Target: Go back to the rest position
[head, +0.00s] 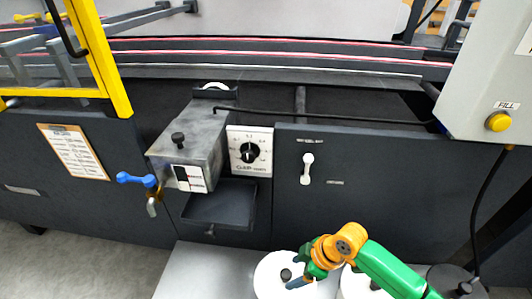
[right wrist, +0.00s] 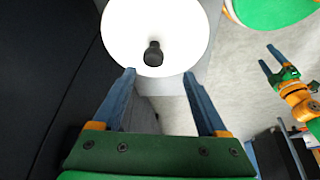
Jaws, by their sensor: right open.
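My right gripper (head: 297,284) is low in the head view, over a white round lid with a dark knob (head: 268,277). In the right wrist view my right gripper (right wrist: 159,74) has its two blue fingers wide apart with nothing between them. The white lid (right wrist: 180,18) lies beyond the fingertips, its black knob roughly centred ahead of them. I cannot tell the exact gap between them. My left gripper (right wrist: 271,60) shows at the right of the right wrist view, its fingers apart and empty. It is not in the head view.
A dark machine carries a grey metal box (head: 190,140), a gap dial (head: 249,152), a small dark tray (head: 219,204) and a blue-handled valve (head: 136,179). A yellow guard frame (head: 103,60) stands left; a grey FILL box (head: 475,85) hangs right. Clear floor (head: 75,262) lies lower left.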

